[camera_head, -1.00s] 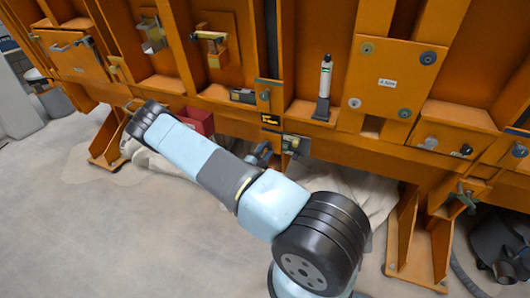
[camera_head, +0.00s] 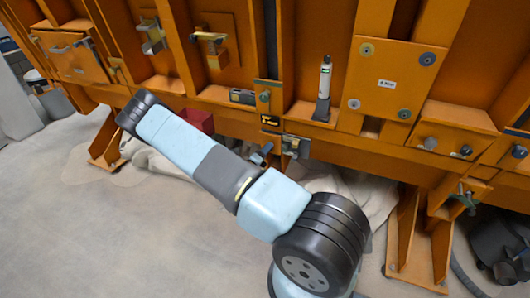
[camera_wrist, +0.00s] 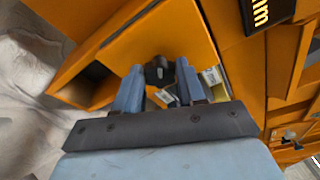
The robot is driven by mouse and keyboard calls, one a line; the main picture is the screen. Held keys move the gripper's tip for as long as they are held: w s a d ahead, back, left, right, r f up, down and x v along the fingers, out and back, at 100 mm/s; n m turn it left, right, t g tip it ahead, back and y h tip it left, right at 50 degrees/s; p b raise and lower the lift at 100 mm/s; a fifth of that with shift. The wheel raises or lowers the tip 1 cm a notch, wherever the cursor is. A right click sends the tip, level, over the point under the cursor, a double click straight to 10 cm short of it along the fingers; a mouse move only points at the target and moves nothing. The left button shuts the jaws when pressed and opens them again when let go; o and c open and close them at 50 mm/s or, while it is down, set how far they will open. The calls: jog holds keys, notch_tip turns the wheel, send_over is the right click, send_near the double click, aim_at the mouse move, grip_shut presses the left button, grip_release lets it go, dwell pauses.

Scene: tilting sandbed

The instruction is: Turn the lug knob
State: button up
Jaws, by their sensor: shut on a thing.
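My gripper (camera_wrist: 159,78) shows in the wrist view, with its two blue-grey fingers closed on a small dark knob (camera_wrist: 158,68). The knob sits between the fingertips, in front of an orange panel (camera_wrist: 170,35). Its lower part and the contact faces are partly hidden by the fingers. In the head view my arm reaches up and left towards the orange frame, and I cannot make out the gripper or the held knob there.
The orange frame (camera_head: 230,95) has ribs and ledges. A white-and-black cylinder (camera_head: 325,80) stands on one ledge. A bolted plate (camera_head: 388,80) is to its right. A red box (camera_head: 198,120) is behind my arm. Pale sand lies below; the grey floor at left is clear.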

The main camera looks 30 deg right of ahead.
jog(key=m+y, duration=0.1)
jog(key=m, duration=0.2)
jog(key=m+t, duration=0.1)
jog(key=m, duration=0.2)
jog(key=m+y, duration=0.1)
jog(key=m, duration=0.2)
jog(key=shift+s+r+t+y, duration=0.1)
jog(key=shift+r+t+y, duration=0.05)
jog(key=shift+t+y, duration=0.2)
dwell(0.6)
jog(key=o, duration=1)
jog(key=shift+c, duration=0.2)
jog(key=shift+m, duration=0.3)
jog(key=v, duration=1.3)
jog(key=shift+s+a, duration=0.3)
